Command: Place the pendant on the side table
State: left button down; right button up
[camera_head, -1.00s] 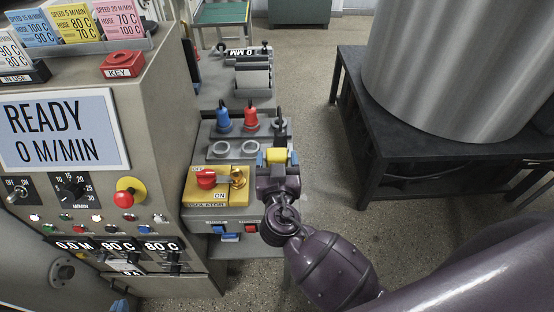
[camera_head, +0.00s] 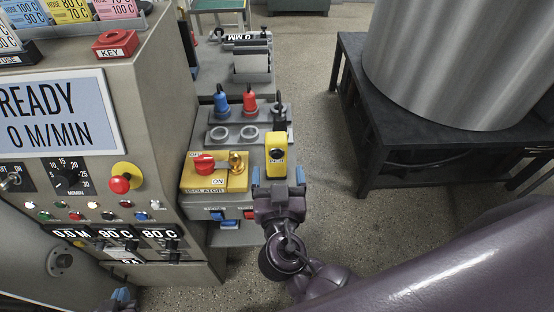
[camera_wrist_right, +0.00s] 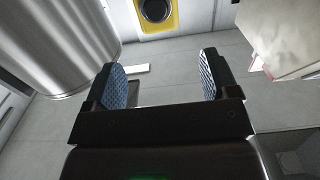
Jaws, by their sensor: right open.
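The pendant (camera_head: 277,150) is a yellow block with a black round part on its face. In the right wrist view, the gap between the fingers (camera_wrist_right: 162,82) is empty and the pendant (camera_wrist_right: 156,14) shows beyond the fingertips at the top. My left gripper (camera_head: 121,298) shows only as a bit of blue and dark tip at the bottom left edge; its jaws cannot be made out.
The isolator box (camera_head: 213,172) with a red knob and a brass part is close left of the pendant. A rack (camera_head: 240,130) with blue and red plugs stands behind. The control cabinet (camera_head: 150,100) is at left. A black table (camera_head: 400,140) bears a big metal drum at right.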

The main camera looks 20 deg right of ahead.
jog(key=shift+v, duration=1.5)
jog(key=s+d+f+n+g+y, duration=0.2)
jog(key=s+d+f, duration=0.1)
jog(key=d+f, duration=0.5)
jog(key=s+d+f+n+g+y, duration=0.2)
jog(key=s+d+f+g, duration=0.1)
jog(key=d+f, duration=0.5)
notch_tip(320, 180, down, 2)
jog(key=shift+s+d+f+g+y, duration=0.2)
jog(key=shift+d+g+y, duration=0.1)
jog(key=shift+y, duration=0.1)
